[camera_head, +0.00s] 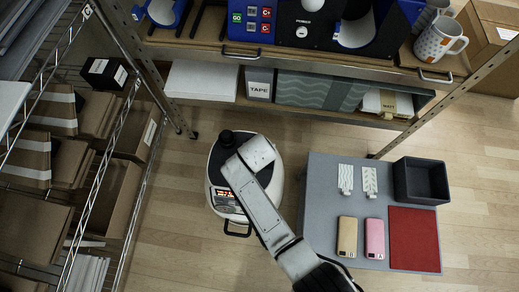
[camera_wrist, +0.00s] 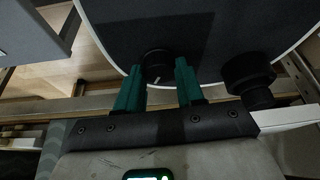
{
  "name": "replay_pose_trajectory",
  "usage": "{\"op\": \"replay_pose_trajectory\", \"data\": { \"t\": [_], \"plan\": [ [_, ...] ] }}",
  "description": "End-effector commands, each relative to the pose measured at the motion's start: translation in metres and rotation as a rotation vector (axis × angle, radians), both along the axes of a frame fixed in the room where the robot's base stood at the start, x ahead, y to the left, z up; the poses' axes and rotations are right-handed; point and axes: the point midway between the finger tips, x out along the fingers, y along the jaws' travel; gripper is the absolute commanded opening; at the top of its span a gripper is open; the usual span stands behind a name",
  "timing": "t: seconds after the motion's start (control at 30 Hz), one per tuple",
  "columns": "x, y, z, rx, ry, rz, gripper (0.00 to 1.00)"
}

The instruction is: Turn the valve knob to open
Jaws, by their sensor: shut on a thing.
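The valve knob (camera_wrist: 157,62) is a small black round knob with a short white mark on its near edge. It stands on the dark top of a round white-rimmed machine (camera_wrist: 110,32), which also shows on the floor in the head view (camera_head: 212,190). My gripper (camera_wrist: 160,72) has its two green fingers on either side of the knob, shut on it. A second black cylinder (camera_wrist: 250,76) stands to the right of the fingers, clear of them. In the head view my white arm covers the gripper and the valve knob.
A workbench (camera_head: 200,45) with a blue machine stands behind. A wire rack (camera_head: 100,150) with boxes is on the left. A grey mat (camera_head: 318,200) on the right holds phones, white strips, a red cloth (camera_head: 413,238) and a dark bin (camera_head: 420,181). Wooden floor lies between.

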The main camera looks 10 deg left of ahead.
Motion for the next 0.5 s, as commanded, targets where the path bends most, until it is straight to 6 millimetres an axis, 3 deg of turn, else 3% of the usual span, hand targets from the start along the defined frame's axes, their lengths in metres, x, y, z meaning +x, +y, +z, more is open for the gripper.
{"op": "replay_pose_trajectory", "data": {
  "t": [0.47,0.5],
  "plan": [
    [0.0004,0.0,0.0005,0.001,0.0,-0.017,0.07],
    [0.0004,0.0,0.0005,0.001,0.0,-0.017,0.39]
  ]
}}
